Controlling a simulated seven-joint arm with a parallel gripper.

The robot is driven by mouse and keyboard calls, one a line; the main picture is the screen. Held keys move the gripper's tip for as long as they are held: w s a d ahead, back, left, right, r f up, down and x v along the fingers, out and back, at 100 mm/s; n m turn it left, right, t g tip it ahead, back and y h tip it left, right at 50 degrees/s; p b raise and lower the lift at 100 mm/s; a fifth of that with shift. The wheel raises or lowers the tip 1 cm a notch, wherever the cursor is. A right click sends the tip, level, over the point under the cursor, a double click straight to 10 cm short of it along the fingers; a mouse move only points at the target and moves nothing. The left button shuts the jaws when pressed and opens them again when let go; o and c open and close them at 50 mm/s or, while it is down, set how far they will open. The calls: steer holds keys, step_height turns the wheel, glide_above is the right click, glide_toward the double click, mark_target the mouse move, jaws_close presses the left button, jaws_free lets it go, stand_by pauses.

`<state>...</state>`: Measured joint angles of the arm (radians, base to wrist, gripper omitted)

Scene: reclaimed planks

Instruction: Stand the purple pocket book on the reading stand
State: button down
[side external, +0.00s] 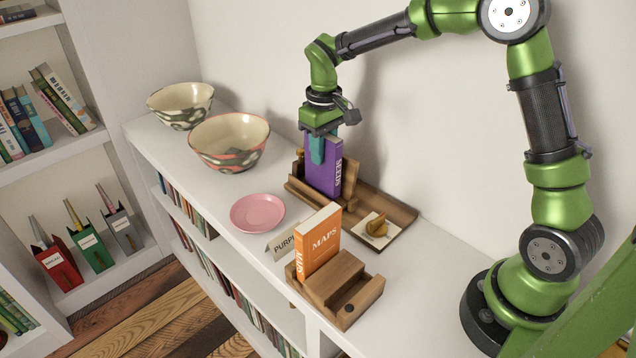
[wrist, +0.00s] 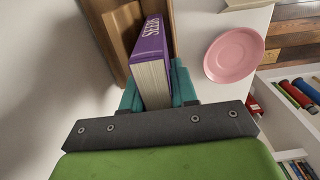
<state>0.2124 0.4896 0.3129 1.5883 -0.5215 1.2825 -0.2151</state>
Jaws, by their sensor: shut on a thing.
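The purple pocket book (side external: 325,175), with SEEDS on its spine, is upright between the teal fingers of my gripper (side external: 317,148). In the wrist view the book (wrist: 150,55) sits between both fingers of my gripper (wrist: 157,88), its page edges facing the camera. The book's lower end is at a long wooden stand (side external: 390,205) against the wall; I cannot tell whether it rests on it. The stand also shows in the wrist view (wrist: 112,42). A second wooden holder (side external: 365,300) in front has an orange MAPS book (side external: 322,243) standing in it.
A pink plate (side external: 257,213), a partly hidden card reading PURP (side external: 284,246) and two patterned bowls (side external: 229,150) (side external: 180,106) share the white shelf top. Its front edge drops to bookshelves.

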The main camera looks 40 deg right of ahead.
steer(key=shift+f, duration=0.2)
steer(key=c, duration=0.8)
jaws_free()
steer(key=shift+d, duration=0.1)
steer(key=shift+m+t, duration=0.3)
steer(key=shift+t, duration=0.2)
steer(key=r, duration=0.4)
steer(key=s+r, duration=0.1)
steer(key=r, duration=0.9)
steer(key=shift+s+a, duration=0.4)
steer(key=s+a+f+m+t+y, duration=0.1)
steer(key=s+t, duration=0.2)
steer(key=s, duration=0.7)
steer(key=s+f+m+t+y, duration=0.1)
steer(key=s+m+t, duration=0.1)
steer(key=s, duration=0.7)
steer(key=shift+s+a+t, duration=0.4)
steer(key=shift+t, duration=0.2)
